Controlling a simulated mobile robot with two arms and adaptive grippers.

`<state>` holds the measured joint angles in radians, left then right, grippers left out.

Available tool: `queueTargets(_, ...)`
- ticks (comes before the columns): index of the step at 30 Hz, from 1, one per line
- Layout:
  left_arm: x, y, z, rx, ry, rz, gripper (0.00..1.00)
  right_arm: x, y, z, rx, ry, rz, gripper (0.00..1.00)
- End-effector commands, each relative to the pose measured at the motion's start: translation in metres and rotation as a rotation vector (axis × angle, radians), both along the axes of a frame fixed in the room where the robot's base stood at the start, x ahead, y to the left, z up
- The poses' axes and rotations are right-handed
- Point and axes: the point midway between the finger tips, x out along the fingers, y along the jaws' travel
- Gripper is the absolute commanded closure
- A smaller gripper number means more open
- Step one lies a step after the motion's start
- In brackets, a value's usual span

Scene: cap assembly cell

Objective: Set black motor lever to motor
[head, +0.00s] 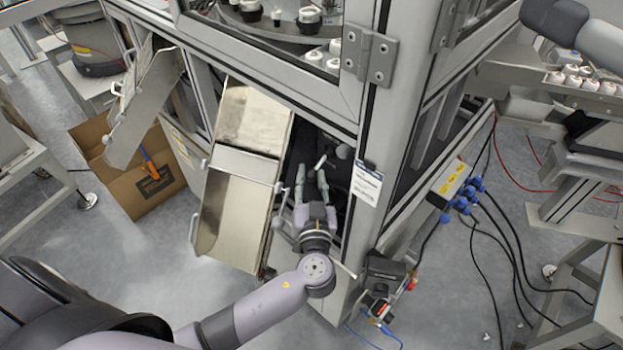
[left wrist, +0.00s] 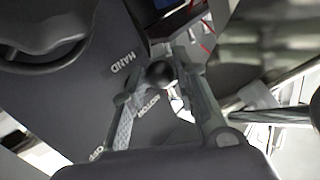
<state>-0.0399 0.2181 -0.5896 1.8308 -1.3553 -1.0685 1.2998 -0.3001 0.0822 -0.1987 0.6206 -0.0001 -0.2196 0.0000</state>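A dark panel with the printed labels HAND and MOTOR fills much of the left wrist view. The black lever's round knob (left wrist: 160,73) shows in front of this panel, near both labels. My left gripper (left wrist: 160,85) is open, with one finger on each side of the knob; whether either finger touches it I cannot tell. In the head view my left gripper (head: 311,180) reaches into the dark opening in the machine's lower side, and the lever is not clear there. The lever's shaft is mostly hidden. My right gripper is not in view.
The machine's corner post (head: 375,140) is close on the right. A cardboard box (head: 120,190) stands on the floor at left. Cables and a yellow box (head: 449,184) are at right.

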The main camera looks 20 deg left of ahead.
Motion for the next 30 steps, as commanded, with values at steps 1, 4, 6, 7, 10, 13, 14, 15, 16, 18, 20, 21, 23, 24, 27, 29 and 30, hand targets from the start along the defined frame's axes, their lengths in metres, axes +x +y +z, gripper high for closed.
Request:
queueTargets(1,0.0,0.0,0.0,0.0,0.0,0.0,0.79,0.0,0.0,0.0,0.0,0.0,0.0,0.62)
queueTargets(4,0.0,0.0,0.0,0.0,0.0,0.0,0.85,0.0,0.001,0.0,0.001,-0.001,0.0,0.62)
queueTargets(6,0.0,0.0,0.0,0.0,0.0,0.001,0.9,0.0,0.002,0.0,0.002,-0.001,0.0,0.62)
queueTargets(7,0.0,0.0,0.0,0.0,0.0,0.001,0.92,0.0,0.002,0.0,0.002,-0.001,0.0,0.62)
queueTargets(10,0.0,0.0,0.0,0.0,0.0,0.001,0.99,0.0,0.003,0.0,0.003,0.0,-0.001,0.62)
queueTargets(13,0.0,0.0,0.0,-0.001,-0.001,0.001,1.0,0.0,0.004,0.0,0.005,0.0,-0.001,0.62)
queueTargets(14,0.0,0.0,0.0,-0.001,-0.001,0.001,1.0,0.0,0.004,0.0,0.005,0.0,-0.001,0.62)
queueTargets(15,0.0,0.0,0.0,-0.001,-0.001,0.002,1.0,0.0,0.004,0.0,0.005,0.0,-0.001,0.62)
queueTargets(16,0.0,0.0,0.0,-0.001,-0.001,0.002,1.0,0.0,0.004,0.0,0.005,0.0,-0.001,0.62)
queueTargets(18,0.0,0.001,0.0,-0.001,-0.001,0.002,1.0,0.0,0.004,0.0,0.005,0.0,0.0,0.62)
queueTargets(20,0.0,0.001,0.0,-0.001,-0.001,0.002,1.0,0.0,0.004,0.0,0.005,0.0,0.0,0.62)
queueTargets(21,0.0,0.001,0.0,-0.001,-0.001,0.002,1.0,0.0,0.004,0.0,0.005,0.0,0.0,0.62)
queueTargets(23,0.0,0.001,0.001,-0.002,-0.001,0.002,1.0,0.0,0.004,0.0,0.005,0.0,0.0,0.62)
queueTargets(24,0.0,0.001,0.001,-0.001,0.0,0.003,1.0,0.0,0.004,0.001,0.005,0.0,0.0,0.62)
queueTargets(27,-0.001,0.001,0.006,0.005,0.022,0.004,1.0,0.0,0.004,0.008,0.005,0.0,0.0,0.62)
queueTargets(29,-0.001,0.001,0.011,0.013,0.054,0.006,1.0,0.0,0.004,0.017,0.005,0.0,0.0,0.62)
queueTargets(30,-0.002,0.002,0.015,0.024,0.082,0.006,1.0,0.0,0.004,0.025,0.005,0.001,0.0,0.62)
